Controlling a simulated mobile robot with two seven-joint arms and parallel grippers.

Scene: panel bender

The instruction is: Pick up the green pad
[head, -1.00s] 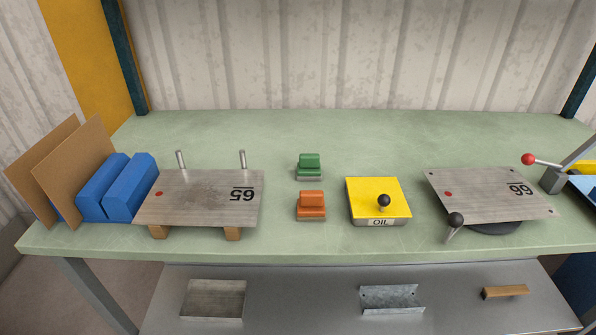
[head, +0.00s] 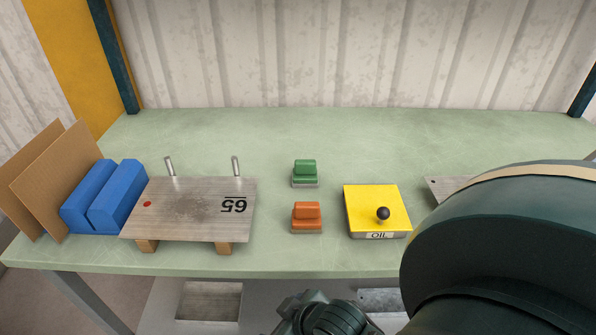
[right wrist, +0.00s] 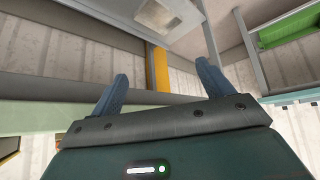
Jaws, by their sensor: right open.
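The green pad (head: 305,173) stands on the bench top in the middle of the head view, on a thin grey base. It is behind an orange pad (head: 307,217) of the same shape. My right arm covers the lower right of the head view, and its fingers cannot be made out there. In the right wrist view my right gripper (right wrist: 162,92) is open, with two blue fingers apart and nothing between them. The green pad does not show in that view. My left gripper is not in view.
A yellow oil box (head: 364,207) with a black knob stands right of the pads. A metal plate marked 65 (head: 190,200) on wooden blocks, blue blocks (head: 118,195) and brown boards (head: 50,178) stand left. The bench (head: 270,130) behind the green pad is clear.

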